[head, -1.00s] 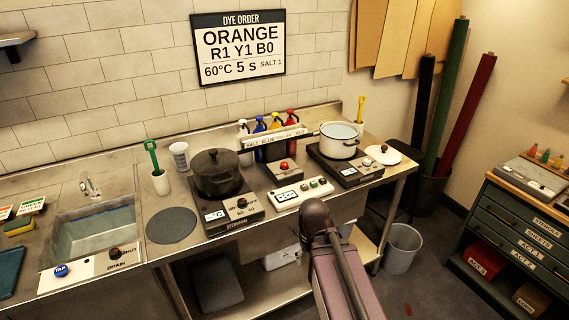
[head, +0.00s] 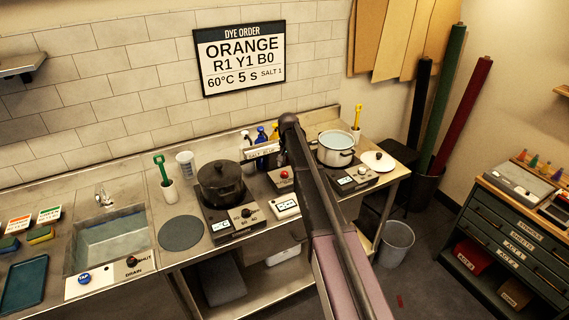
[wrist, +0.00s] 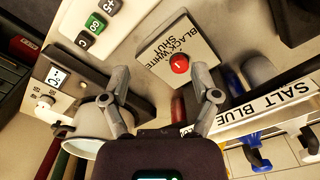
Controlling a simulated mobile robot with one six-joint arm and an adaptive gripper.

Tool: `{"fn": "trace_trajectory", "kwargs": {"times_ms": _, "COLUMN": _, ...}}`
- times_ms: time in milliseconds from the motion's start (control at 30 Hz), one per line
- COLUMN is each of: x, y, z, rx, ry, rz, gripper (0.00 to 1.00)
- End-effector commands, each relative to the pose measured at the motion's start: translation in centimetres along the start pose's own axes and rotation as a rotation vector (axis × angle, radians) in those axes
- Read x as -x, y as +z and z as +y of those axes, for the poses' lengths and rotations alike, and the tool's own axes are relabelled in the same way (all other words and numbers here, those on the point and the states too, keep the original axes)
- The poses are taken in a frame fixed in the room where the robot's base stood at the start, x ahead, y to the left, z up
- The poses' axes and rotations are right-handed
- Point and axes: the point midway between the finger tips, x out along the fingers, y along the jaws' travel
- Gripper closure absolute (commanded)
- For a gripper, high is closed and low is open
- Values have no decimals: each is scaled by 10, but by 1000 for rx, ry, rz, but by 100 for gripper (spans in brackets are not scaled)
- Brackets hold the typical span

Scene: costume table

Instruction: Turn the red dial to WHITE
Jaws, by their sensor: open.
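The red dial (wrist: 179,64) sits on a pale panel (wrist: 160,48) printed BLACK, WHITE and SHUT in the wrist view. A short white mark shows on the dial; which word it points to I cannot tell. In the head view the dial (head: 284,174) is a small red spot just left of my arm. My gripper (wrist: 159,72) is open and empty in the wrist view, its two fingers apart with the dial between them in the picture, nearer the right finger. Contact with the dial is not visible. My arm hides the gripper's fingers in the head view.
A SALT BLUE rack (wrist: 255,108) with dispensers stands close to the right finger. A white pot (wrist: 85,125) on a hot plate lies near the left finger. A button panel (wrist: 95,25) is beside the dial. In the head view a black pot (head: 221,180) stands left.

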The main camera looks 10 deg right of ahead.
Motion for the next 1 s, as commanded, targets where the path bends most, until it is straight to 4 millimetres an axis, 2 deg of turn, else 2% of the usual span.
{"fn": "trace_trajectory", "kwargs": {"times_ms": 33, "x": 15, "y": -28, "z": -12, "rx": -18, "ry": 0, "rz": 0, "gripper": 21}}
{"fn": "trace_trajectory", "kwargs": {"times_ms": 100, "x": 22, "y": -47, "z": -20, "rx": -41, "ry": 0, "rz": 0, "gripper": 21}}
{"fn": "trace_trajectory", "kwargs": {"times_ms": 200, "x": 29, "y": -66, "z": -28, "rx": -67, "ry": 0, "rz": 0, "gripper": 21}}
{"fn": "trace_trajectory", "kwargs": {"times_ms": 300, "x": 32, "y": -77, "z": -32, "rx": -81, "ry": 0, "rz": 0, "gripper": 21}}
{"fn": "trace_trajectory", "kwargs": {"times_ms": 1000, "x": 26, "y": -78, "z": -34, "rx": -86, "ry": 0, "rz": 0, "gripper": 21}}
